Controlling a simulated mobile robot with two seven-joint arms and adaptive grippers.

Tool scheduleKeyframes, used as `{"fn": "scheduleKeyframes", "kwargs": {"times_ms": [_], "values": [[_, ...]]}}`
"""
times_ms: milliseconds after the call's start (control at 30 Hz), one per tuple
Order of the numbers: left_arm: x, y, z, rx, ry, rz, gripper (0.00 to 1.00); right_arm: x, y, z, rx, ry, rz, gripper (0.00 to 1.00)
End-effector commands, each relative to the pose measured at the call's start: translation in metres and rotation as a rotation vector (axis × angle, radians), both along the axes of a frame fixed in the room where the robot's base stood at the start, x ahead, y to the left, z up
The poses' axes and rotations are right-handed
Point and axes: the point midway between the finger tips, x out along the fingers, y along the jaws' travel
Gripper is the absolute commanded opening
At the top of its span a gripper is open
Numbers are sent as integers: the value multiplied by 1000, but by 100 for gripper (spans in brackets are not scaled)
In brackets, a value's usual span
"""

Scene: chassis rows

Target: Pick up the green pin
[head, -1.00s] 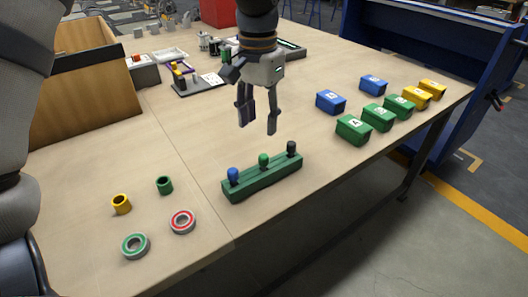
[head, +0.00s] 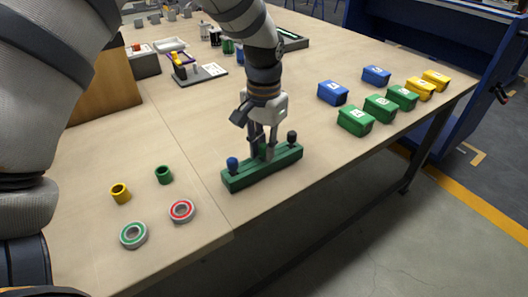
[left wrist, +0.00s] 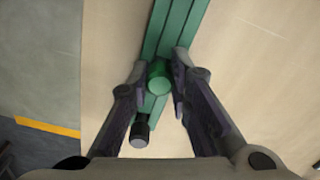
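The green pin (left wrist: 159,77) stands in a long green block (head: 240,182), between a blue pin (head: 232,164) and a black pin (head: 292,137). My left gripper (head: 262,152) is down at the block with its fingers on either side of the green pin, which they mostly hide in the head view. In the left wrist view the fingers look open, with the pin's round top between their tips. The black pin (left wrist: 140,133) shows nearer the palm there; the blue pin is not visible in that view. My right gripper is not in view.
Blue, green and yellow bins (head: 356,121) stand to the right. Yellow (head: 120,194) and green (head: 164,175) sleeves and two ring bearings (head: 182,211) lie to the left. The table's front edge is close to the block. Bare tabletop lies around the block.

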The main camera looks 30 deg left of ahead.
Motion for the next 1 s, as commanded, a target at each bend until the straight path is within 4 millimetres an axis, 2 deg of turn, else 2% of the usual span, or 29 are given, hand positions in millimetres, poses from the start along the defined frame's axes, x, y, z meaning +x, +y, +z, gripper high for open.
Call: {"fn": "scheduleKeyframes", "kwargs": {"times_ms": [367,467,567,800,867,1000], "values": [[0,0,3,0,0,0,0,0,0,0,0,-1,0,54],[1,0,16,1,-4,1,0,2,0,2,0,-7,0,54],[-1,-1,38,0,-6,1,0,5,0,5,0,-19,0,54],[-49,-24,106,1,-20,-1,0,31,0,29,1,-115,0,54],[-69,-33,113,2,-19,-1,0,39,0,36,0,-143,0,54],[-100,-49,120,1,-3,-1,0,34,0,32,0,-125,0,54]]}}
